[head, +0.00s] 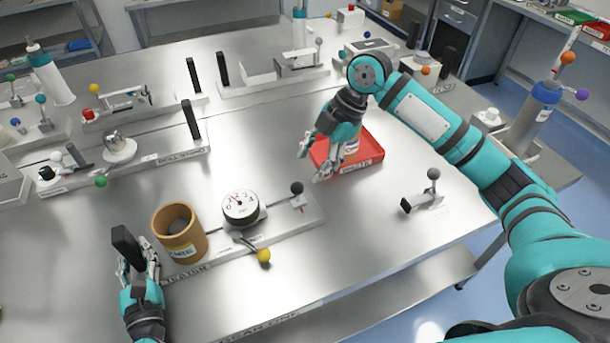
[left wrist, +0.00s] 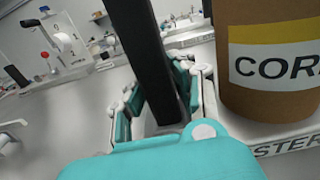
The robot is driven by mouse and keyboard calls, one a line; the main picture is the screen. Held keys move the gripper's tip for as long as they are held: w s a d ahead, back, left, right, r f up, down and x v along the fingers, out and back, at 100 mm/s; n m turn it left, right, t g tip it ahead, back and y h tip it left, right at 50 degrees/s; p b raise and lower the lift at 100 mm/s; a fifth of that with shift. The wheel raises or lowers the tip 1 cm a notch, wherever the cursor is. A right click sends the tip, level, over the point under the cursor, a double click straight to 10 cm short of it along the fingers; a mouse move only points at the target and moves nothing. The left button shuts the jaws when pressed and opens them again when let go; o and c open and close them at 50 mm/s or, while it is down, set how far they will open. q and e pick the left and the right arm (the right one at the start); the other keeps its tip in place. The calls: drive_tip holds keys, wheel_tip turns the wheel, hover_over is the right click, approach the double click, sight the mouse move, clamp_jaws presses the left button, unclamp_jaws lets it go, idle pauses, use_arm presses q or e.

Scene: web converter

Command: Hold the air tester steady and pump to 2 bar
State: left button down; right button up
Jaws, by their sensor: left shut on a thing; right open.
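The air tester is a grey base plate (head: 222,256) near the table's front, carrying a white dial gauge (head: 240,208), a brown cylinder labelled CORE (head: 172,215), a yellow-knobbed lever (head: 263,256) and a black-knobbed lever (head: 297,188). The needle reading is too small to tell. My left gripper (head: 138,256) is shut on a black upright post (head: 124,240) at the tester's left end. In the left wrist view the post (left wrist: 142,45) stands between the fingers, with the CORE cylinder (left wrist: 270,100) close on the right. My right gripper (head: 316,162) is open, above the red tray's left side.
The red tray (head: 370,160) holds a labelled container (head: 352,146), partly hidden by my right gripper. Other stations with posts and knobs fill the back left. The metal table is bare between tester and tray.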

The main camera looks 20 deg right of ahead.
drive_tip(key=shift+v, duration=2.2)
